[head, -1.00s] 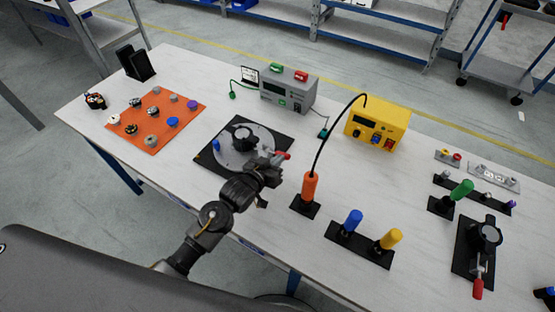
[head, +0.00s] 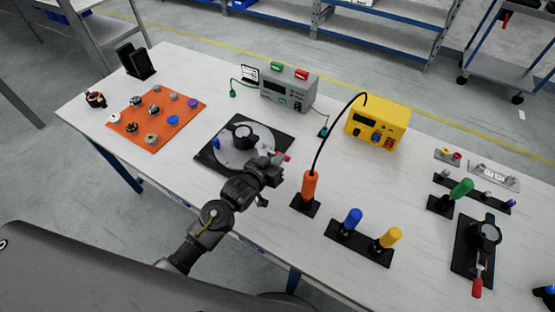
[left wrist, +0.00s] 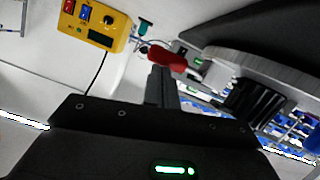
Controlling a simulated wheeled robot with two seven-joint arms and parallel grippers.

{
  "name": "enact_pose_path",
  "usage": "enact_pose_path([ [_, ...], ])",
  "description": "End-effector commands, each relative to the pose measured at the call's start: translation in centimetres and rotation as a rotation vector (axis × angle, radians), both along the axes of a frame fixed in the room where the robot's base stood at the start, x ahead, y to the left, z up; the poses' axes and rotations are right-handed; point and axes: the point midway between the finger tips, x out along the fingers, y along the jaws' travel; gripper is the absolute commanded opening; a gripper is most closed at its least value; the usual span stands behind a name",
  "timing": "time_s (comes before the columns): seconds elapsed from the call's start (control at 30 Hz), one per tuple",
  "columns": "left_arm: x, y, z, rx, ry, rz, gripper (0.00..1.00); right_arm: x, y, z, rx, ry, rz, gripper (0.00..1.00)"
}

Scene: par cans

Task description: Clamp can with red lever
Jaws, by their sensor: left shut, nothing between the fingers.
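A grey round disc (head: 232,160) on a black square plate carries a black cylinder (head: 243,137), a blue knob (head: 216,143) and a red lever (head: 284,157). My left gripper (head: 277,166) is shut and empty at the disc's near right side, close to the red lever. In the left wrist view the red lever (left wrist: 167,58) shows just beyond the fingertips; whether they touch I cannot tell. Another fixture at the right has a black can (head: 486,234) and a red-tipped lever (head: 477,288) pointing toward the near edge. My right gripper is not clearly seen.
An orange mat (head: 155,120) with several knobs lies left. A grey box (head: 288,92) and a yellow box (head: 377,122) stand behind. Orange (head: 309,187), blue (head: 352,221) and yellow (head: 390,238) handles stand upright right of my left gripper. The table's near edge runs under my left arm.

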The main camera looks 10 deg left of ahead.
Motion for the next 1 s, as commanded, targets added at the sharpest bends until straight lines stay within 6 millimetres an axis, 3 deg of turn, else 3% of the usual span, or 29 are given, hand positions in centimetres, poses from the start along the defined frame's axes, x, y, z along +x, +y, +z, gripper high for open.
enact_pose_path([
  [0.17, -0.2, 0.0, 0.8, 0.0, 0.001, -0.001, 0.0, 0.0, 0.0, 0.9, 0.0, 0.0, 0.0, 0.36],
  [0.43, -1.2, 0.1, 4.8, 0.001, 0.0, -0.008, 0.0, 0.0, 0.0, 5.7, 0.0, 0.001, 0.0, 0.36],
  [0.5, -3.0, 0.7, 3.7, 0.0, 0.001, -0.008, 0.0, -0.2, 0.0, 3.8, 0.001, 0.002, 0.0, 0.36],
  [0.7, -6.9, 1.9, 5.1, 0.0, 0.001, -0.008, 0.0, -0.3, 0.0, 2.9, 0.0, 0.003, 0.0, 0.36],
  [1.0, -9.9, 2.9, 6.5, 0.0, 0.0, -0.007, 0.0, 0.0, 0.0, 2.3, 0.0, 0.0, 0.0, 0.36],
])
